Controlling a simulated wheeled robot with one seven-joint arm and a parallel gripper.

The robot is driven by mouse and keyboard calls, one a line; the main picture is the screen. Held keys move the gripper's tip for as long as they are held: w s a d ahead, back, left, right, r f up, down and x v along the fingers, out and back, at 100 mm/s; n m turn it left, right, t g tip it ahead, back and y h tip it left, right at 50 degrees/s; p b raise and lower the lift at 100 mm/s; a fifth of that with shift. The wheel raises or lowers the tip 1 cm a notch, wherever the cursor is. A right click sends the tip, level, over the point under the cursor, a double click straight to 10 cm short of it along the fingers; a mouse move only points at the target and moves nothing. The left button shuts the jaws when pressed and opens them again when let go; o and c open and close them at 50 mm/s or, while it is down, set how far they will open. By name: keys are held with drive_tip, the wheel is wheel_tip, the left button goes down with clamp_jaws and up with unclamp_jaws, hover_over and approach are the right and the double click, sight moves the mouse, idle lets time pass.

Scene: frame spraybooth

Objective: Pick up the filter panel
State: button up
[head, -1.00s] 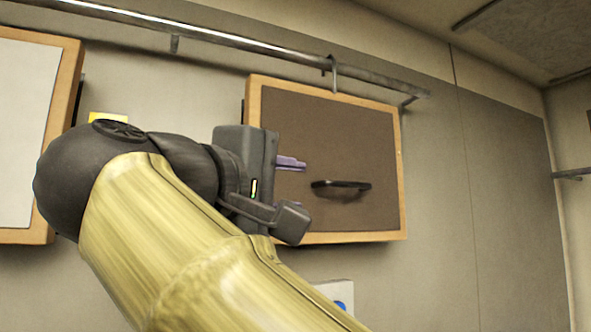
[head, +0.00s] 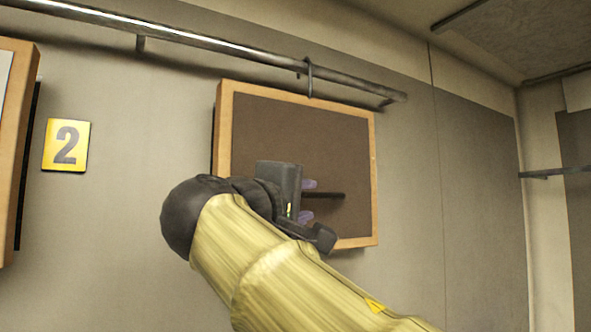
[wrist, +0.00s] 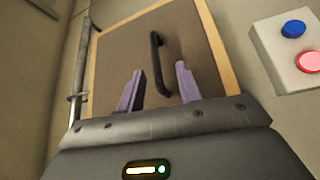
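The filter panel (head: 290,130) is a dark brown square in a light wooden frame, on the wall under a metal rail. Its black bar handle (head: 328,195) shows in the head view partly behind my gripper. In the wrist view the panel (wrist: 118,50) is ahead, and its handle (wrist: 160,62) lies beyond and between my fingertips. My gripper (wrist: 158,80) is open, with two purple fingers apart and nothing between them. In the head view my gripper (head: 309,200) is in front of the panel's lower middle, close to the handle. I cannot tell the exact gap to the handle.
A metal rail (head: 200,40) with a hook (head: 310,78) runs above the panel. A yellow number 2 sign (head: 66,145) is on the wall at left, beside another framed panel (head: 14,150). A white box with blue and red buttons (wrist: 282,60) is right of the panel in the wrist view.

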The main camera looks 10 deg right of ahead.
sight(315, 193)
drive_tip(key=shift+w+d+r+p, duration=0.35)
drive_tip(key=shift+w+d+p, duration=0.1)
drive_tip(key=shift+p, duration=0.4)
drive_tip(key=p+x, duration=0.2)
drive_tip(key=shift+w+d+r, duration=0.2)
drive_tip(key=shift+w+d+f+p, duration=0.2)
drive_tip(key=shift+w+d+p, duration=0.25)
drive_tip(key=shift+w+p, duration=0.1)
drive_tip(key=shift+a, duration=0.1)
clamp_jaws()
